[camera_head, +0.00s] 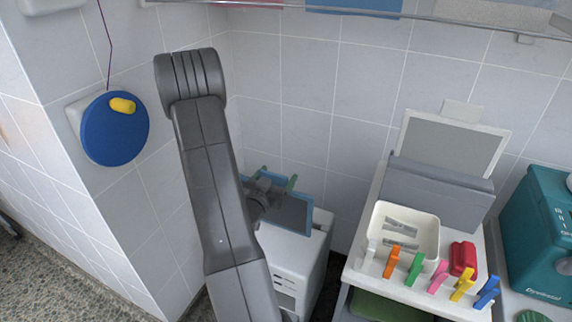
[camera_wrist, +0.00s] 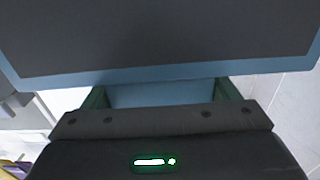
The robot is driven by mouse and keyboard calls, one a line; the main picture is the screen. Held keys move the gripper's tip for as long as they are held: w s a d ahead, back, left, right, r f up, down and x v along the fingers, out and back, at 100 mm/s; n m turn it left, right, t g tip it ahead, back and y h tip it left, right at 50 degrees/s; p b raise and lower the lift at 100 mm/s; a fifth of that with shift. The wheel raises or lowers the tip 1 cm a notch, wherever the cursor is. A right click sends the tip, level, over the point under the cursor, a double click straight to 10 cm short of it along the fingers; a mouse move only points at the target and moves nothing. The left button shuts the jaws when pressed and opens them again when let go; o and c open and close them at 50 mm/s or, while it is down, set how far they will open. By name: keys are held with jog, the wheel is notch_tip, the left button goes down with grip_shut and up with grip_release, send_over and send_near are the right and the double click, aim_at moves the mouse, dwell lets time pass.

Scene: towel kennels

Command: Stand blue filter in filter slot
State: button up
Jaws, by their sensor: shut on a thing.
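The blue filter (camera_head: 293,214) is a flat panel with a blue frame and a dark grey face. My gripper (camera_head: 277,180) is shut on it, with green fingers at its edge. In the wrist view the filter (camera_wrist: 160,40) fills the top, and its blue tab (camera_wrist: 160,95) lies between the two fingers. In the head view the filter is above or against a white machine (camera_head: 291,266), and my arm hides part of it. I cannot tell whether they touch. A grey holder (camera_head: 435,192) at right has a white-framed filter (camera_head: 453,143) upright behind or in it. I cannot make out which opening is the filter slot.
A white cart top (camera_head: 362,283) carries a cream tray (camera_head: 381,225), several coloured clips and a red object (camera_head: 463,259). A teal machine (camera_head: 540,235) stands at far right. A blue disc (camera_head: 115,129) hangs on the left wall. A rail (camera_head: 400,16) crosses the tiled back wall.

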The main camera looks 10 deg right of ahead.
jog(key=w+d+f, duration=0.3)
jog(key=w+d, duration=0.2)
jog(key=w, duration=0.3)
jog(key=shift+w+d+b, duration=0.25)
jog(key=shift+d+b, duration=0.1)
jog(key=shift+b, duration=0.4)
dwell(0.5)
dwell(0.4)
jog(key=shift+f+b, duration=1.45)
jog(key=shift+b, duration=0.45)
